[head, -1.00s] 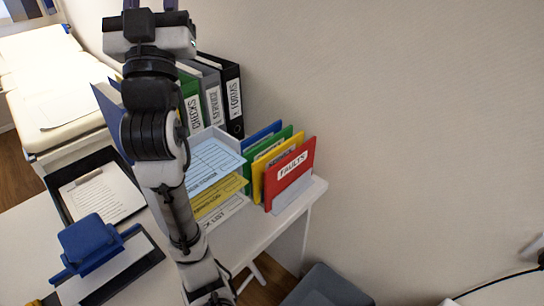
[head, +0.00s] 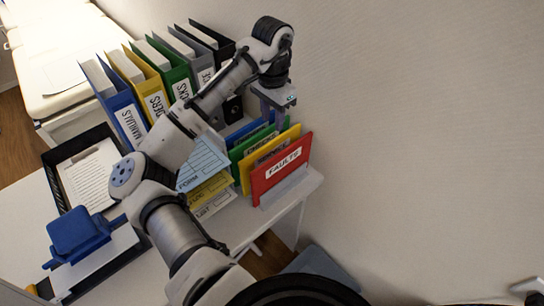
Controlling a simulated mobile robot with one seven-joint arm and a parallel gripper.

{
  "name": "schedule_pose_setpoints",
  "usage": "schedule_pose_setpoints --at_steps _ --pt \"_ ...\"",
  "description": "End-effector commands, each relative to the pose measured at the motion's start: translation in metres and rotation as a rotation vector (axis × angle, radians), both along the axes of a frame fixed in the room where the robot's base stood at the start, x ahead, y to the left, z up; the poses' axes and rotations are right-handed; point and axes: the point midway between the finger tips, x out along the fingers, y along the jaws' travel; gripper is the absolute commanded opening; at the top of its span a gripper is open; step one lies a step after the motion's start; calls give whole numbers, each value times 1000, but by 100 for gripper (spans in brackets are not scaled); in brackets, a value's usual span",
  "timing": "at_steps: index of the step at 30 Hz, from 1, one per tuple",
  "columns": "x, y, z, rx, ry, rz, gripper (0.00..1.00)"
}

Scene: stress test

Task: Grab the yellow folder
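The yellow folder (head: 292,134) stands upright in a rack on the white desk, between a green folder (head: 237,156) and a red folder labelled FAULTS (head: 283,168). The red folder hides most of its front; its top edge and part of a label show. My gripper (head: 274,113) points down just above the back part of the folder row, near the blue (head: 244,133) and green folders. Its two fingers look apart with nothing between them. I cannot tell whether they touch any folder.
Several ring binders, one of them yellow (head: 152,93), stand behind and left. A black tray with a clipboard (head: 92,172) and a blue hole punch (head: 80,235) lie at left. The wall is close on the right.

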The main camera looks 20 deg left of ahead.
Motion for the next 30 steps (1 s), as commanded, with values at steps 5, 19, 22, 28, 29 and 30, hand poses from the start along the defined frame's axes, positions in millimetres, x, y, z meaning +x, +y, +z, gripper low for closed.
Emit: schedule_pose_setpoints --at_steps 5,19,22,28,29,30 --pt "0 1 -40 1 -3 1 35" --pt "0 1 -65 1 -6 1 35" --pt "-2 2 -77 0 -6 1 35" --pt "-3 2 -101 0 -5 1 35" --pt "-3 2 -103 0 -5 1 35" --pt "-3 2 -105 0 -5 1 35"
